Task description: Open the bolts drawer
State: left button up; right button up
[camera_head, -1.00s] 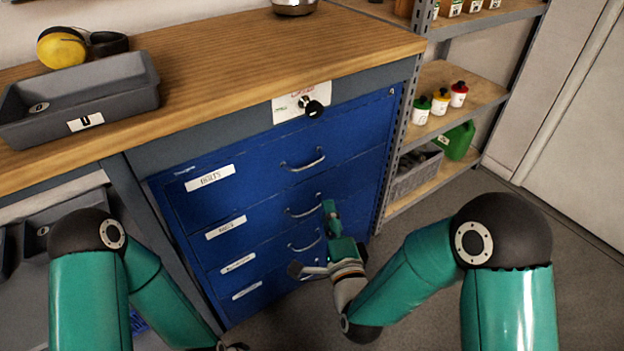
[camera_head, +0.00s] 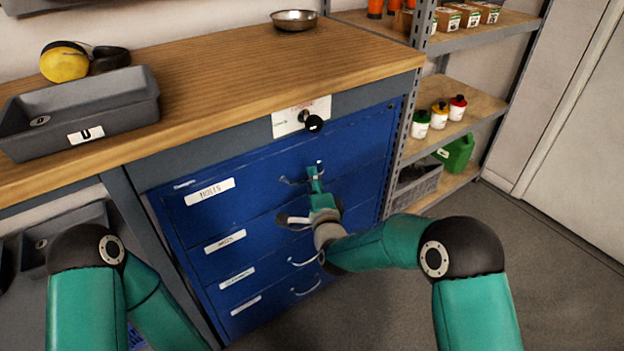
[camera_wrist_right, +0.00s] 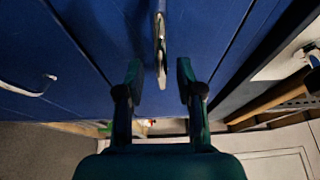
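The bolts drawer (camera_head: 240,205) is the blue top drawer under the workbench, with a white label reading BOLTS (camera_head: 209,191). It looks shut, flush with the drawers below. My right gripper (camera_head: 308,180) is at this drawer's handle (camera_head: 288,181) and partly covers it in the head view. In the right wrist view, the gripper (camera_wrist_right: 159,78) is open. The metal handle (camera_wrist_right: 160,45) lies between and just ahead of its fingertips, with gaps on both sides. My left gripper is out of view; only its arm shows at lower left.
Several lower drawers have similar handles (camera_head: 305,287). A black knob (camera_head: 314,123) on a white plate sits above the bolts drawer. The workbench (camera_head: 230,75) carries a grey bin (camera_head: 140,105), yellow ear defenders (camera_head: 64,62) and a metal bowl (camera_head: 295,19). A shelf unit (camera_head: 470,95) stands right.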

jog(key=shift+w+a, duration=0.15)
jog(key=shift+w, duration=0.35)
grip_shut()
